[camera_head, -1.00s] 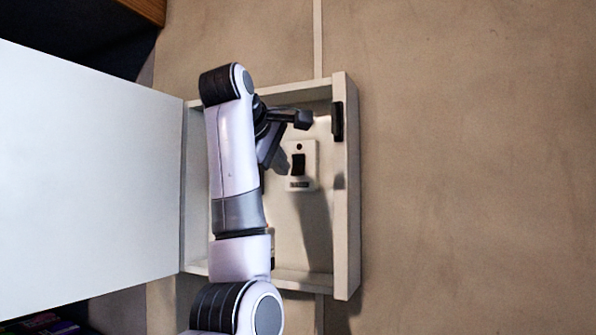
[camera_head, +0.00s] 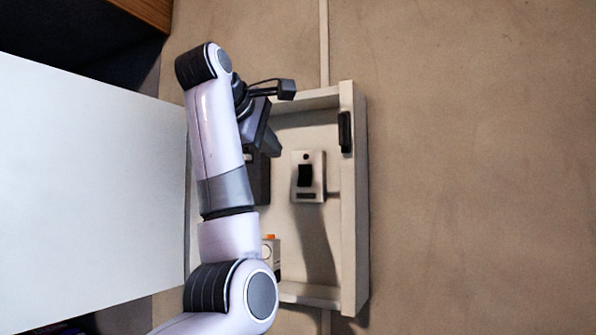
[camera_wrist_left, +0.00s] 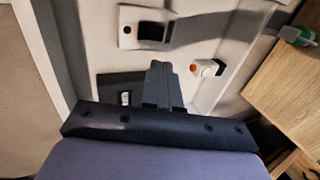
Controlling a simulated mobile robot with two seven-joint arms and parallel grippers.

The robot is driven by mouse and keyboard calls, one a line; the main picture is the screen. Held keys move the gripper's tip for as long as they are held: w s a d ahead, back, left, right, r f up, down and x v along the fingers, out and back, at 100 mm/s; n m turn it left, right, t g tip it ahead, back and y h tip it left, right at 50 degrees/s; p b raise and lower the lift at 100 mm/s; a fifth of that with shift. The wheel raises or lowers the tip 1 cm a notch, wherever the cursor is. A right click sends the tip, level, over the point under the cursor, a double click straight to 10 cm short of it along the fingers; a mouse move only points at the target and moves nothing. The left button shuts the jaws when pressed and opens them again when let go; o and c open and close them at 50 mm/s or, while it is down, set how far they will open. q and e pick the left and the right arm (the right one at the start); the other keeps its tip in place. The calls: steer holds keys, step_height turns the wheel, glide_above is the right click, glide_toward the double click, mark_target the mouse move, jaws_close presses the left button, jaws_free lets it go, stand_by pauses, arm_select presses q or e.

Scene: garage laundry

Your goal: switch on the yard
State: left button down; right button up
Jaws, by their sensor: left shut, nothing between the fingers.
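A pale switch plate with a black rocker (camera_head: 305,176) is on the back of the open wall box (camera_head: 354,230); it also shows at the top of the left wrist view (camera_wrist_left: 152,33). Its label is too small to read. My left gripper (camera_head: 273,143) is shut and empty, left of this plate and apart from it. Its fingers (camera_wrist_left: 163,80) also show in the left wrist view. A white unit with an orange part (camera_head: 270,252) is lower in the box, partly behind my arm; it is right of the fingers in the wrist view (camera_wrist_left: 205,68). My right gripper is out of view.
The white door (camera_head: 90,190) stands open to the left. A black catch (camera_head: 345,132) is on the box's right wall. A dark panel with a small light part (camera_wrist_left: 125,97) is beside the fingers. Bare wall (camera_head: 480,170) lies right of the box.

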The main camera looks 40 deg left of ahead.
mark_target(304, 183)
arm_select(q)
steer(key=p+x, duration=0.5)
steer(key=x, duration=0.8)
steer(key=shift+w+f+t+b, duration=0.15)
steer(key=shift+f+t+b, duration=0.25)
steer(key=shift+b, duration=0.35)
steer(key=shift+r, duration=0.3)
